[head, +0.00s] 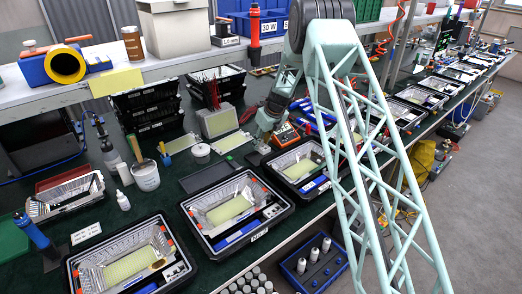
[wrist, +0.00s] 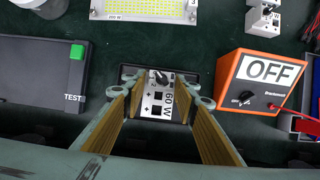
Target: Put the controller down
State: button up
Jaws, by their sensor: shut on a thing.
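The controller (wrist: 158,101) is a small light-grey block marked 60 W, with a black knob and dark square sockets. In the wrist view it sits between the two tan-padded fingers of my gripper (wrist: 163,97), which is shut on it. A dark rectangular frame or holder (wrist: 130,73) shows around and under the controller's far end; I cannot tell whether the controller touches it. In the head view my gripper (head: 265,127) is low over the green bench, beside the orange box, and the controller cannot be made out there.
An orange box marked OFF (wrist: 263,80) stands close to the right of my gripper. A black TEST unit with a green button (wrist: 42,75) lies to the left. An LED panel (wrist: 143,10) lies beyond. Black trays with housings (head: 235,212) line the bench front.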

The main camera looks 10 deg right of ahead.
aim_at(261, 148)
jog(key=shift+f+b, duration=0.4)
jog(key=shift+f, duration=1.45)
jog(key=shift+f, duration=0.1)
jog(key=o, duration=0.9)
jog(key=shift+o, duration=0.2)
jog(key=shift+p+v, duration=1.05)
jog(key=shift+v, duration=5.05)
